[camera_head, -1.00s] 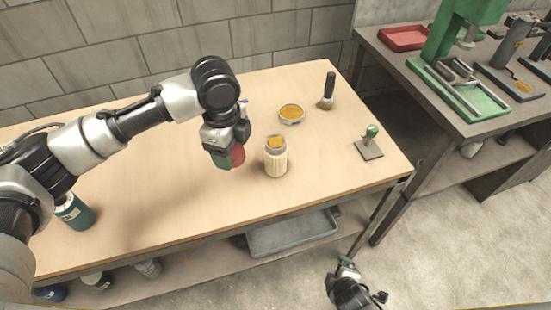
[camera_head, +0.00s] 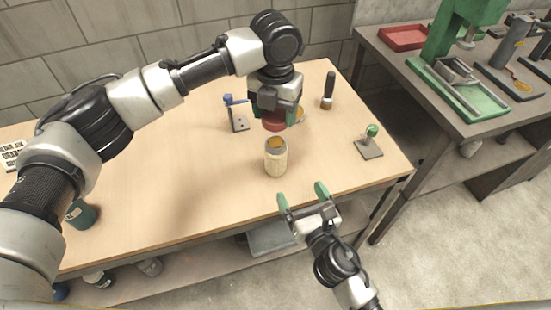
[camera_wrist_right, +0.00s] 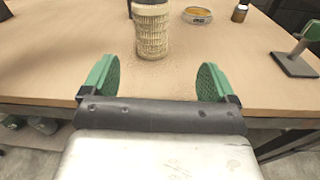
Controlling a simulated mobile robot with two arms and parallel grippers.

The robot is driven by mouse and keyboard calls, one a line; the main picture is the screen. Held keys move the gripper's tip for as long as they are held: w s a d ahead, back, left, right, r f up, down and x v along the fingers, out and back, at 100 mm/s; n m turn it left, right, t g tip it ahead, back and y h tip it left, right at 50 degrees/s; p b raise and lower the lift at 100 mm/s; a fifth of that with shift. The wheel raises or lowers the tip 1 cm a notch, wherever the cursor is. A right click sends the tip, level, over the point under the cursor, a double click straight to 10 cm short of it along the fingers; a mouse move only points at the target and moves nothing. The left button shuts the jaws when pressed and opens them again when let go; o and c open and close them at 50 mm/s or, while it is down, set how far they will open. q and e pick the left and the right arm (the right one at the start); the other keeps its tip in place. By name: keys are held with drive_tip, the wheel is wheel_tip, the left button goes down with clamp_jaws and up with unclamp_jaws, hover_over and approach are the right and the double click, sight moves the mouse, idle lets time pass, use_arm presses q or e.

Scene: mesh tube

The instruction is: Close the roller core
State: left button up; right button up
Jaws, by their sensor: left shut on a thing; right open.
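The roller core (camera_head: 276,160) is a pale mesh tube standing upright on the wooden table, with an amber-brown top inside a grey rim. It also shows in the right wrist view (camera_wrist_right: 151,30), beyond the fingers. My left gripper (camera_head: 276,118) is shut on a red round cap (camera_head: 274,125), held above and just behind the tube, apart from it. My right gripper (camera_head: 303,194) is open and empty at the table's front edge, in front of the tube; its green fingers also show in the right wrist view (camera_wrist_right: 155,82).
A shallow dish with amber contents (camera_wrist_right: 197,15), a dark-handled brush (camera_head: 328,92) and a green-knobbed stand (camera_head: 369,144) are on the right of the table. A small blue-topped stand (camera_head: 238,118) is behind. A teal jar (camera_head: 82,214) is at left. The table's middle left is clear.

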sight(280, 165)
drive_tip(key=shift+s+a+n+y, duration=0.1)
drive_tip(key=shift+a+n+y, duration=0.4)
drive_tip(key=shift+n, duration=0.3)
drive_tip(key=x, duration=1.2)
drive_tip(key=shift+d+f, duration=0.15)
drive_tip(key=c, duration=1.4)
use_arm(q)
drive_tip(key=shift+f, duration=2.45)
drive_tip(key=shift+f, duration=0.85)
